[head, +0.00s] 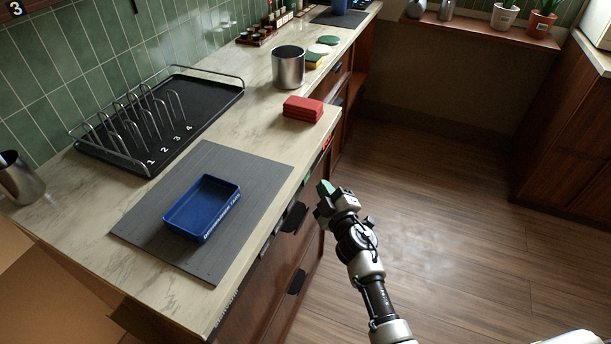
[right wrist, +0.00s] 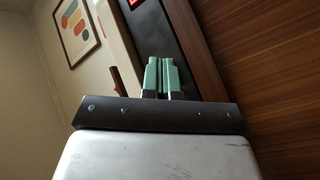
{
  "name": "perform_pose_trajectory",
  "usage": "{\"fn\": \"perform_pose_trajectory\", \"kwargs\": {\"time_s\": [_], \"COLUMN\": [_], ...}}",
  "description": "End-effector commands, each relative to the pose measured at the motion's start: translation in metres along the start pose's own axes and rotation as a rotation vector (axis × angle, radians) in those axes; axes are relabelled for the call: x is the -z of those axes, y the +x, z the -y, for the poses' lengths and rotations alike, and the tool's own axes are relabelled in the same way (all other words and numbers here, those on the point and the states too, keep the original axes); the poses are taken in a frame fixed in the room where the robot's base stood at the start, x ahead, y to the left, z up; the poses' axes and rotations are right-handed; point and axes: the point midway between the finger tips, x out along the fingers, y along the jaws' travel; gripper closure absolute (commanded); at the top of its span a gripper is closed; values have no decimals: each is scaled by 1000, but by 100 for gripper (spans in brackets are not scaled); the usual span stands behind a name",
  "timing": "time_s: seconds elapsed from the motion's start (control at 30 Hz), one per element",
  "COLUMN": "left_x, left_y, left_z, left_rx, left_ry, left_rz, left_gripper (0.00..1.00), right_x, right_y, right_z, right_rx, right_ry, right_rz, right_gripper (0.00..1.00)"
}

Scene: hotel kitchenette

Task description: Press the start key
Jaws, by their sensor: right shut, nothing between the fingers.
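The start key itself cannot be made out. A dark appliance panel with a small red lit display (head: 327,142) is set in the counter front, below the red cloths. In the right wrist view the red display (right wrist: 133,3) shows at the top edge, on a black panel (right wrist: 158,38). My right gripper (head: 325,188) is in front of the counter front, below and apart from the display. Its green fingertips (right wrist: 161,75) are together and empty, pointing towards the black panel in the right wrist view. Contact cannot be told. My left gripper is not in view.
A blue tray (head: 170,219) sits on a grey mat (head: 255,178). A black dish rack (head: 215,98), folded red cloths (head: 303,108) and a metal canister (head: 288,68) stand on the counter. Dark handles (head: 296,282) stick out from the counter front. The wooden floor to the right is clear.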

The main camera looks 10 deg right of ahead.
Motion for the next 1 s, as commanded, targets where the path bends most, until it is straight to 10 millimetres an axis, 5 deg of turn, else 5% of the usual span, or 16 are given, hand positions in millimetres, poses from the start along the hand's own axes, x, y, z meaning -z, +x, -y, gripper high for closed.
{"fn": "perform_pose_trajectory", "kwargs": {"time_s": [0.3,1.0], "left_x": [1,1], "left_y": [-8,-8], "left_z": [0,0], "left_rx": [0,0], "left_ry": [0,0], "left_rz": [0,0], "left_gripper": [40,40], "right_x": [-12,-13], "right_y": [-17,-17], "right_z": [-15,-17], "right_rx": [-4,-7], "right_ry": [-2,-2], "right_rz": [1,2], "right_gripper": [100,100]}}
